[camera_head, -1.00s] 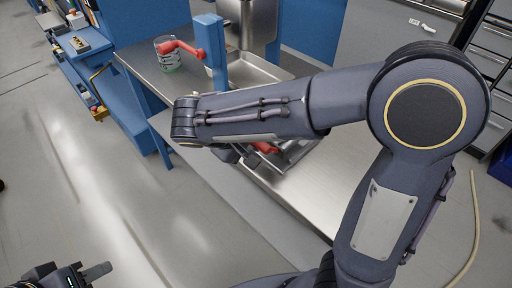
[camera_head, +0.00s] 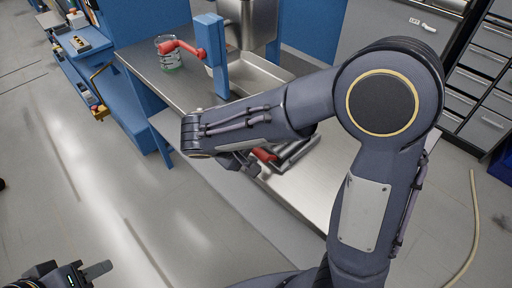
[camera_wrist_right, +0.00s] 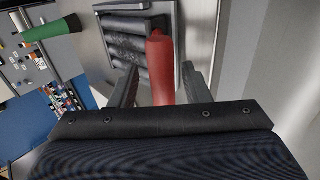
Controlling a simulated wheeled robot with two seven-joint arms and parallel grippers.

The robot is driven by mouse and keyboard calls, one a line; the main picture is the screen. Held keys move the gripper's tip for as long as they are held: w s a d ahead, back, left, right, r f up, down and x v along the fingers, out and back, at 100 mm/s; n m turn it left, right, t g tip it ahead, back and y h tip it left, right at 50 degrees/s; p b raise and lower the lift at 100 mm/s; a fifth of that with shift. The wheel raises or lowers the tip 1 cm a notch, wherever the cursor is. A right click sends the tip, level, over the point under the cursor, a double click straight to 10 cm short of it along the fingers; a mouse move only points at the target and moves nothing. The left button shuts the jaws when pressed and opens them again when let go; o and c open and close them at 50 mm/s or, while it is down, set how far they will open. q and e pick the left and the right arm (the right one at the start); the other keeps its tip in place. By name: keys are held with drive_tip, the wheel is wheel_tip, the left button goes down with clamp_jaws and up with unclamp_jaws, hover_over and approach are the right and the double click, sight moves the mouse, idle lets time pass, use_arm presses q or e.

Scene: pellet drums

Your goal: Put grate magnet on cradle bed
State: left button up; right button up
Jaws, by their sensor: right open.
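The grate magnet has dark parallel bars (camera_wrist_right: 128,45) and a red handle (camera_wrist_right: 160,65). In the head view its red handle (camera_head: 264,154) shows on the steel bench, partly behind my right forearm. My right gripper (camera_wrist_right: 158,85) is open, with one finger on each side of the red handle; whether either finger touches it I cannot tell. In the head view my right gripper (camera_head: 240,163) is mostly hidden by its own wrist. My left gripper (camera_head: 97,270) is at the lower left corner, away from the bench, cut off by the picture edge. I cannot make out the cradle bed for sure.
A shallow steel tray (camera_head: 262,76) lies behind the post. Grey drawers (camera_head: 480,95) stand at the right. Open floor lies left.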

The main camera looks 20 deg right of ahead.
drive_tip(key=v, duration=1.2)
drive_tip(key=s+d+f+m+t+y, duration=0.1)
drive_tip(key=s+d+f+m+y, duration=0.2)
drive_tip(key=s+d+y, duration=0.2)
drive_tip(key=s+d+f+m+t+y, duration=0.1)
drive_tip(key=s+d+f+m+y, duration=0.2)
drive_tip(key=s, duration=0.7)
drive_tip(key=d+y, duration=0.2)
drive_tip(key=y, duration=0.1)
drive_tip(key=shift+y, duration=0.3)
drive_tip(key=shift+d+t, duration=0.2)
drive_tip(key=shift+t, duration=0.1)
